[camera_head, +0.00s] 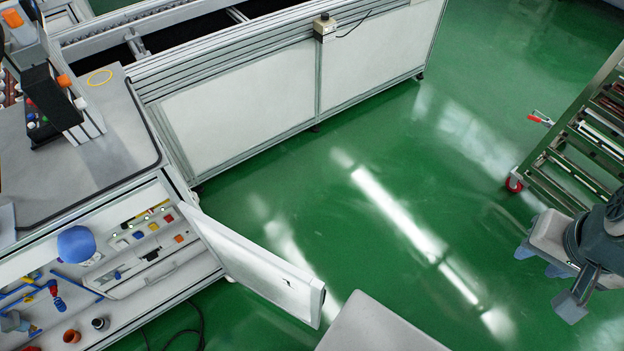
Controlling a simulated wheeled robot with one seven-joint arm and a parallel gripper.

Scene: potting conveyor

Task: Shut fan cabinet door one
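A white cabinet door (255,262) stands open at the lower middle left. It is hinged at the right end of the white cabinet (207,268) and swings out over the green floor, with a small dark mark near its free end. No label shows which number it bears. My gripper (547,282) is at the lower right, far to the right of the door and touching nothing. Its blue-grey fingers look spread apart with nothing between them. Part of the wrist is cut off by the right edge.
Inside the cabinet are a blue cap (76,245), small coloured parts and tools. Above it is a grey worktop (60,175) with a dark control box (52,100). A long white-panelled conveyor (245,95) runs behind. A green wheeled rack (590,130) stands right. Open floor lies between door and gripper.

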